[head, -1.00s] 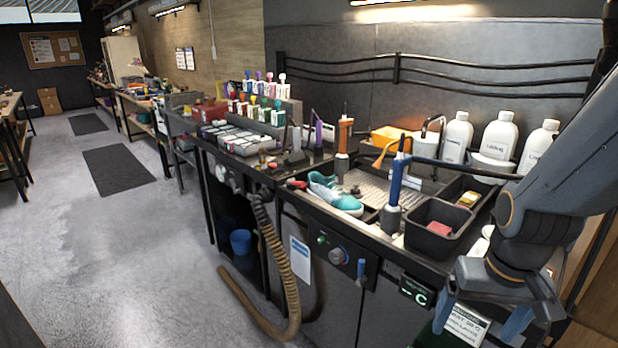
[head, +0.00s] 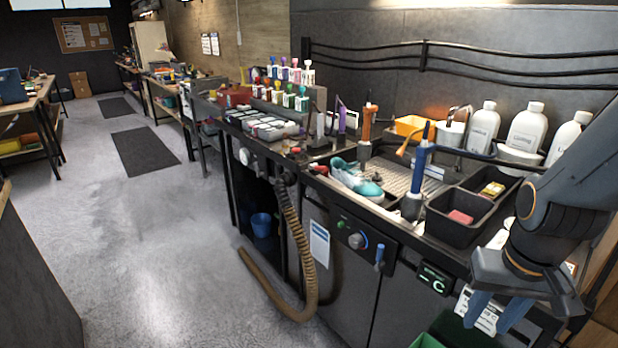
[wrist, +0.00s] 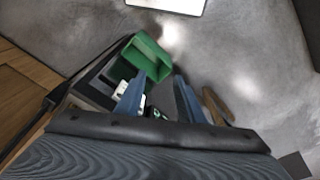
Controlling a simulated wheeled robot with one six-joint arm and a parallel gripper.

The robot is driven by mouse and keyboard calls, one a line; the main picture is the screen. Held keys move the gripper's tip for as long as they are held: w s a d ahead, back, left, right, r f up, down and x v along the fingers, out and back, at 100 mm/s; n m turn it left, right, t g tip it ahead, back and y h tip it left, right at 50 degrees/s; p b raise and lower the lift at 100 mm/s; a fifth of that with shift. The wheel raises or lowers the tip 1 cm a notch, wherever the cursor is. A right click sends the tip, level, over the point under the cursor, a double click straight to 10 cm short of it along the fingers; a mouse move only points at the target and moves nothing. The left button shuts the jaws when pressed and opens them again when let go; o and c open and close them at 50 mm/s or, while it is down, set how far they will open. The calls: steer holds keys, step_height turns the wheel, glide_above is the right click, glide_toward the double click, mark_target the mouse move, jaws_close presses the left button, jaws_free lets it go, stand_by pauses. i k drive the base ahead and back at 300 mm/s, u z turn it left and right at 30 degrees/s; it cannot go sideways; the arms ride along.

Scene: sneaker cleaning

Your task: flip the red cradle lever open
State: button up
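A teal and white sneaker (head: 356,182) sits at the front left of the sink area on the bench. A small red part (head: 320,168) shows just left of the sneaker; it may be the cradle lever, but it is too small to tell its shape or position. My gripper (head: 497,310) hangs at the lower right, in front of the bench's right end, well apart from the sneaker and the red part. Its two blue fingers are spread with nothing between them. The wrist view also shows my gripper (wrist: 157,98) open; neither sneaker nor lever shows there.
A blue-handled tool (head: 420,165) and an orange-handled tool (head: 368,130) stand upright near the sneaker. A black bin (head: 454,218) holds a pink block. A green bin (wrist: 148,56) lies below my gripper. Open floor (head: 150,240) stretches left of the bench.

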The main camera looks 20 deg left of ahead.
mark_target(314, 165)
steer(key=z, duration=0.05)
steer(key=k, duration=1.25)
steer(key=u, duration=0.95)
steer(key=i, duration=1.3)
steer(key=z, duration=0.8)
steer(key=i, duration=1)
steer(key=z, duration=0.25)
